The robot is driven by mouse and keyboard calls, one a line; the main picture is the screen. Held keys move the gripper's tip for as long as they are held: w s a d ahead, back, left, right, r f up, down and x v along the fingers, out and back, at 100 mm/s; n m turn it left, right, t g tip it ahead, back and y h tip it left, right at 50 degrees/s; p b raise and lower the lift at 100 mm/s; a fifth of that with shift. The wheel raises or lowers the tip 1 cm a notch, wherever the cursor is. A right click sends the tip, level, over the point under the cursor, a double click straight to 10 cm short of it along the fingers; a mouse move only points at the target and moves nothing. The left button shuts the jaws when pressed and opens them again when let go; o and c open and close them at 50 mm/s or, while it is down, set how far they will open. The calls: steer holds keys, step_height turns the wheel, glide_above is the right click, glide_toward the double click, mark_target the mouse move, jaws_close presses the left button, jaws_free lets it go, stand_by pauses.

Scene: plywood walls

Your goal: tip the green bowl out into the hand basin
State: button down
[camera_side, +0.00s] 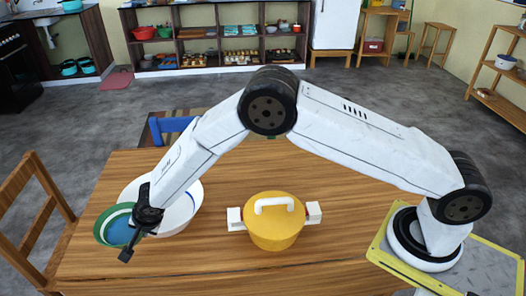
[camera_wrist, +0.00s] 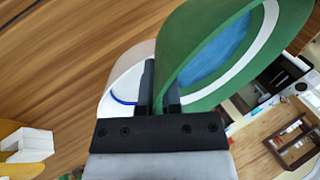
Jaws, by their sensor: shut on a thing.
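The green bowl (camera_side: 113,232), with a white band and a blue inside, is at the left end of the table in the side view. My gripper (camera_side: 147,213) is shut on its rim. The bowl looks tilted; whether anything is in it I cannot tell. It fills the upper right of the wrist view (camera_wrist: 198,62). The white hand basin (camera_side: 182,213) with a blue line inside stands on the table just behind and right of the bowl. My gripper and the bowl hide part of it. In the wrist view the basin (camera_wrist: 118,88) shows behind my fingers.
A yellow lidded pot (camera_side: 274,232) with white handles stands on the table (camera_side: 215,262) right of the basin. A wooden chair (camera_side: 38,215) is at the table's left, and a blue-backed chair (camera_side: 172,125) is behind it. The table's left edge is close to the bowl.

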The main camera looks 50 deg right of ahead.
steer(key=shift+a, duration=0.25)
steer(key=shift+d, duration=0.15)
